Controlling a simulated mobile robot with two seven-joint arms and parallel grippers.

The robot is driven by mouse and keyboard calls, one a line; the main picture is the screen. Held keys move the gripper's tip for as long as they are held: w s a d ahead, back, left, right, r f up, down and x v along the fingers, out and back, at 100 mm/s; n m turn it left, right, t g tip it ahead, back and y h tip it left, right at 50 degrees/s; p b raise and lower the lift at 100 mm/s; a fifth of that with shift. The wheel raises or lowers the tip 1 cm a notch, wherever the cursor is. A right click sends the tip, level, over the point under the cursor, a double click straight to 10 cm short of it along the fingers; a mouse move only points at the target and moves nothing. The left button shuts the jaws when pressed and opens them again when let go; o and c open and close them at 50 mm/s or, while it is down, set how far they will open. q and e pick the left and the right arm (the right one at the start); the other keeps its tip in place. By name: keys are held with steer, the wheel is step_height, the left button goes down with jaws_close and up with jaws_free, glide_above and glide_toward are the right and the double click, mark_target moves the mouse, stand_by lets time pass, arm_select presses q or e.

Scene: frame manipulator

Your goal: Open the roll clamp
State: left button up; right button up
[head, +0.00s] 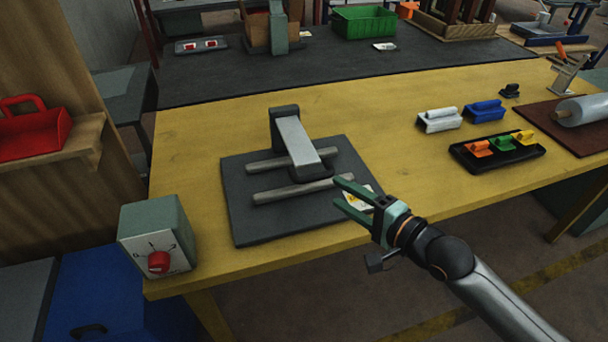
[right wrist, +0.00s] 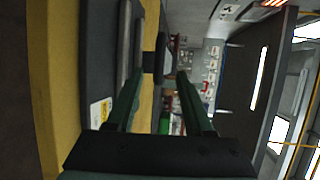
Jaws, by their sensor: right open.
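The roll clamp stands on a dark grey base plate (head: 248,222) on the yellow table. Its light grey lever arm (head: 297,141) slopes from a dark upright post at the back down to a dark end piece over two grey bars (head: 292,191). My right gripper (head: 338,193) is open and empty, just right of the bars' right ends and apart from the lever. In the right wrist view the open fingers (right wrist: 158,80) frame a gap. The dark end piece (right wrist: 160,55) shows beyond it, beside the bars (right wrist: 124,45). My left gripper is not in view.
A grey box with a red knob (head: 158,262) stands at the table's front left corner. A black tray (head: 497,156) with coloured handled pieces, a white block (head: 438,121) and a blue block (head: 484,111) are at the right. The yellow table (head: 370,110) is clear behind the clamp.

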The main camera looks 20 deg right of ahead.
steer(key=x, duration=1.2)
steer(key=shift+f+b, duration=0.15)
steer(key=shift+b, duration=0.2)
steer(key=shift+w, duration=0.1)
steer(key=shift+f, duration=0.15)
jaws_close()
